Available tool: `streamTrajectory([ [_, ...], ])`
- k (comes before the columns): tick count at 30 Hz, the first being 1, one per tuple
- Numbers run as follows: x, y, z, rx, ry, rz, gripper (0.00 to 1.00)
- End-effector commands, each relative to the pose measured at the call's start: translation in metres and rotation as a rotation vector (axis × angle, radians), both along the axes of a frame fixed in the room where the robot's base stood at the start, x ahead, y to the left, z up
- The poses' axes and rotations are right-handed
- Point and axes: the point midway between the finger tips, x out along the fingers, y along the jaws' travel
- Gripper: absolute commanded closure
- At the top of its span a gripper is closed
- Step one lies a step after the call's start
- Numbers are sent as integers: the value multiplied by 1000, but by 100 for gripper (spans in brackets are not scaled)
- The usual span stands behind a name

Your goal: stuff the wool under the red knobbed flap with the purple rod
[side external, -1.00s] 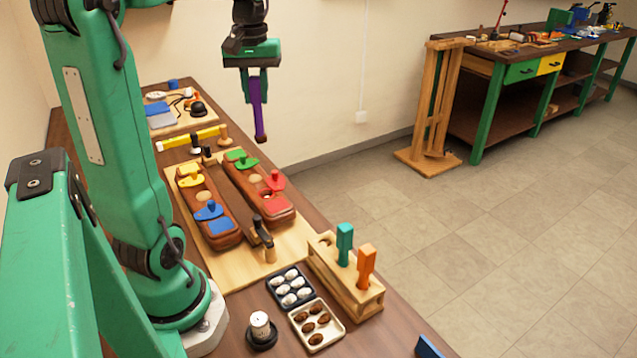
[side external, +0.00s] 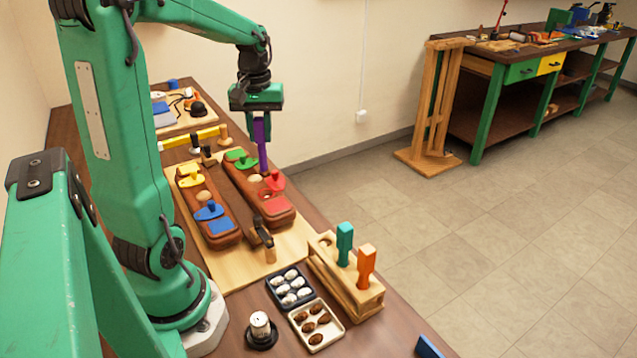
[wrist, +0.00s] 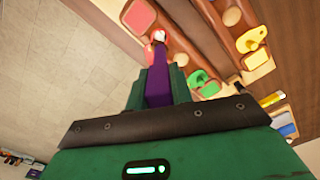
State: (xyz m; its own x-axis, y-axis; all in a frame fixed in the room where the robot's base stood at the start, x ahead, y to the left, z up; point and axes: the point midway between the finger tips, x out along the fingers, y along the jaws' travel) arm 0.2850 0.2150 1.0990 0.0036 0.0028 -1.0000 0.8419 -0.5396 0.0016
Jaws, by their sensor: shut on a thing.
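My gripper (side external: 259,117) is shut on the purple rod (side external: 262,152), which points down above the right-hand brown block. The rod's lower tip is close beside the red knobbed flap (side external: 274,181); I cannot tell whether they touch. In the wrist view the purple rod (wrist: 158,80) runs from my gripper (wrist: 158,92) to a small pale patch, likely the wool (wrist: 158,36), beside the red of the flap. In the side view the wool is hidden or too small to make out there.
The two brown blocks also carry green (side external: 240,158), yellow (side external: 189,175) and blue (side external: 209,210) knobbed flaps. A wooden stand (side external: 345,275) holds a teal and an orange handle. A tray of white pieces (side external: 302,297) and a tray of brown pieces (side external: 338,331) lie in front.

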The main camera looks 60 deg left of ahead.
Motion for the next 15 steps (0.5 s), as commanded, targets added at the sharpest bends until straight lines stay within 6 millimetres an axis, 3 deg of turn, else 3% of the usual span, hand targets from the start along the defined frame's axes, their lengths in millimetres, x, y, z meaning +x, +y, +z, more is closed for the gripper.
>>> streamTrajectory([
  [15,0,0,-35,-1,2,0,95],
])
